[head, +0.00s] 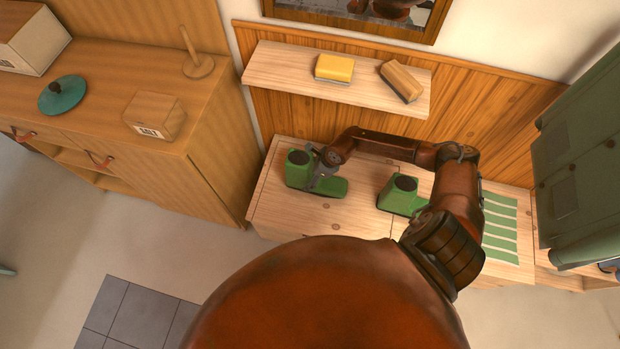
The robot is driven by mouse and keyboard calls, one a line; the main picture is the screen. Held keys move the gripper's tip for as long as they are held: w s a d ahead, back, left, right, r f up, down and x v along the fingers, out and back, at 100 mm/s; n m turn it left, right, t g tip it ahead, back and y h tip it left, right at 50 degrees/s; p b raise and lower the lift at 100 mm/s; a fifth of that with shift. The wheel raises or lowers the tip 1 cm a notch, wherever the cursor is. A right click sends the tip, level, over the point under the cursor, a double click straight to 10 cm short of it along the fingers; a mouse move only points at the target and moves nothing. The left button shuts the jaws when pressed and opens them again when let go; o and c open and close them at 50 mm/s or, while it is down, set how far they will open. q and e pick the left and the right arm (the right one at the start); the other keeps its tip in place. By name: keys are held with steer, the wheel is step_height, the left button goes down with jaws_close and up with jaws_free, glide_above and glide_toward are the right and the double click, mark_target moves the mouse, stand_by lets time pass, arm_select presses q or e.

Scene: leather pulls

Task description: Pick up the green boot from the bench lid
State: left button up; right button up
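Two green boots are on the wooden bench lid (280,218). The other green boot (399,193) stands farther right, partly hidden behind my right arm. My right arm comes in from the right and bends left across the bench. My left gripper is out of view.
A wall shelf (300,87) above the bench holds a yellow-topped block (333,68) and a wooden brush-like block (401,81). A wooden cabinet (150,160) stands left, with boxes on top. A green hanging garment (580,165) is at the right. Green stripes (499,228) lie on the bench's right part.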

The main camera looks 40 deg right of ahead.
steer(key=shift+f, duration=0.1)
steer(key=shift+c, duration=0.3)
steer(key=shift+w, duration=0.1)
steer(key=c, duration=1.7)
